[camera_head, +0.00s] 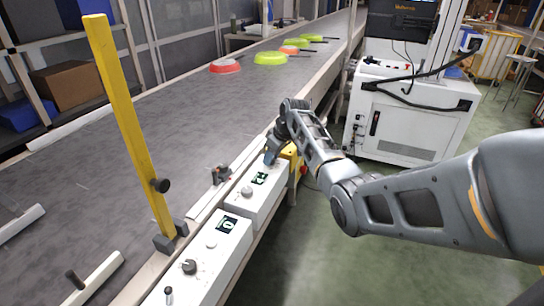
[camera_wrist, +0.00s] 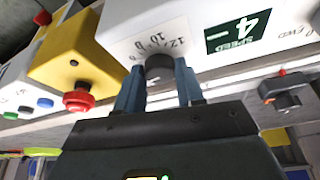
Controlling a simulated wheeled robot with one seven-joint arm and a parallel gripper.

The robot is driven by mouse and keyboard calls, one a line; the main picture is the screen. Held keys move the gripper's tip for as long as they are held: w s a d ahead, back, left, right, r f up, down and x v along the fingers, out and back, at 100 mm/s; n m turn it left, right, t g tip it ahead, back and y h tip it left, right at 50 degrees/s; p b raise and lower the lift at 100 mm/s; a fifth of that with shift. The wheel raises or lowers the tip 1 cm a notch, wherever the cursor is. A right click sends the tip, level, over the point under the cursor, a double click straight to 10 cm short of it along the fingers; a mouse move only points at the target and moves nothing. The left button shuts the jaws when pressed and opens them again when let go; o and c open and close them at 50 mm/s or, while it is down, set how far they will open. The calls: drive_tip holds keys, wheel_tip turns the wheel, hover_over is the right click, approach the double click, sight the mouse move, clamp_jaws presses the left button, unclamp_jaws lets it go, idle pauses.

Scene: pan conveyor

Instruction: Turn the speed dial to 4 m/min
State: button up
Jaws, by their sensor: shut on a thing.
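The speed dial (camera_wrist: 160,68) is a dark round knob on a white control box (camera_wrist: 185,20), with printed scale numbers beside it. My gripper (camera_wrist: 158,82) is shut on the dial, one blue finger on each side of it. The display (camera_wrist: 240,32) on the same box reads 4 with the word SPEED, upside down in the wrist view. In the head view my gripper (camera_head: 270,160) is at the far end of the white box (camera_head: 262,200), just beyond its small display (camera_head: 260,178). The dial is hidden there by my gripper.
A yellow box with a red mushroom button (camera_wrist: 78,98) sits beside the control box. A nearer white box (camera_head: 205,262) has its own display and knobs. A yellow post (camera_head: 130,130) stands at the conveyor (camera_head: 170,125). Several red and green pans (camera_head: 270,58) lie far along the belt.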

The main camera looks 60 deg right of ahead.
drive_tip(key=o, duration=1)
drive_tip(key=shift+o, duration=0.2)
drive_tip(key=v, duration=0.7)
drive_tip(key=shift+s+r, duration=0.2)
drive_tip(key=shift+r, duration=0.1)
